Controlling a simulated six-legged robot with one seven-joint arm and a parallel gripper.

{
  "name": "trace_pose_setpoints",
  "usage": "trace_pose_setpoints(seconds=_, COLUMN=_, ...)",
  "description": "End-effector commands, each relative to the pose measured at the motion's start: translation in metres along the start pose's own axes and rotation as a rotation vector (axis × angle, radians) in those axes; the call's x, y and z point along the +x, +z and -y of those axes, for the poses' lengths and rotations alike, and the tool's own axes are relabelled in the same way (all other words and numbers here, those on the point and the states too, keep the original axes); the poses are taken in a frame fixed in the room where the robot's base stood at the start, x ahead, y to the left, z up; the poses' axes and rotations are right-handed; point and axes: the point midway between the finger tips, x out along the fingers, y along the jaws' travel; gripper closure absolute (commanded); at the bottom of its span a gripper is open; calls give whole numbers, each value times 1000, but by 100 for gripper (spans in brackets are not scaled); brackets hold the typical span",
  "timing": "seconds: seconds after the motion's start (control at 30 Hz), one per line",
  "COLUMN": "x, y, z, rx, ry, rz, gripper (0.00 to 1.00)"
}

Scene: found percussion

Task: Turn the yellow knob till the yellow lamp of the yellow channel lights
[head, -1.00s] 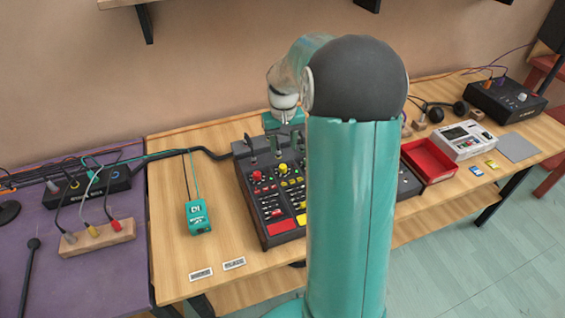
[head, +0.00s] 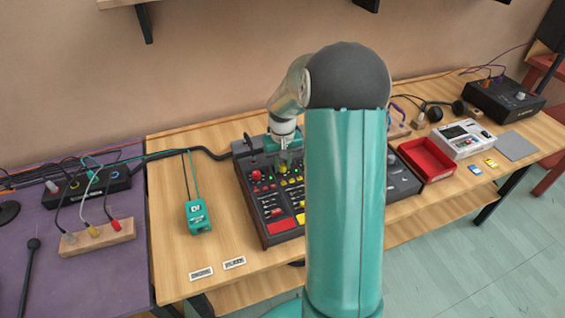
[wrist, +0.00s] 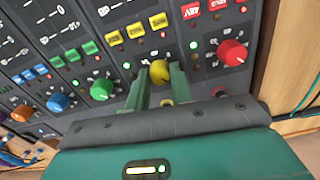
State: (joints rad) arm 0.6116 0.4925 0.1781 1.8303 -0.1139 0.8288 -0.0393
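The yellow knob (wrist: 160,72) is on the mixer panel, between the green and red knobs in the wrist view. In the head view the yellow knob (head: 283,169) shows just below my gripper (head: 284,150). In the wrist view my gripper (wrist: 160,74) has its two green fingers apart, one on each side of the knob. I see no clear sign of the fingers pressing on it. The mixer (head: 262,205) stands on the wooden table. Small indicator dots show near the yellow labels (wrist: 135,30); I cannot tell whether the yellow lamp is lit.
A red knob (wrist: 232,52) and a green knob (wrist: 101,90) flank the yellow one closely. A teal box (head: 197,216) with cables stands left of the mixer. A red tray (head: 428,160) is at the right. My arm hides part of the mixer.

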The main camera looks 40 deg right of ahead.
Motion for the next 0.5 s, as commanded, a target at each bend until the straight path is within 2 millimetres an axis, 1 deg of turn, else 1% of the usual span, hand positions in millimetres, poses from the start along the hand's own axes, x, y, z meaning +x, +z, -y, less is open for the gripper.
trace_pose_setpoints(seconds=0.27, x=0, y=0, z=0, rx=12, ry=0, rz=0, gripper=100)
trace_pose_setpoints(seconds=0.5, x=0, y=0, z=0, rx=98, ry=1, rz=-1, gripper=100)
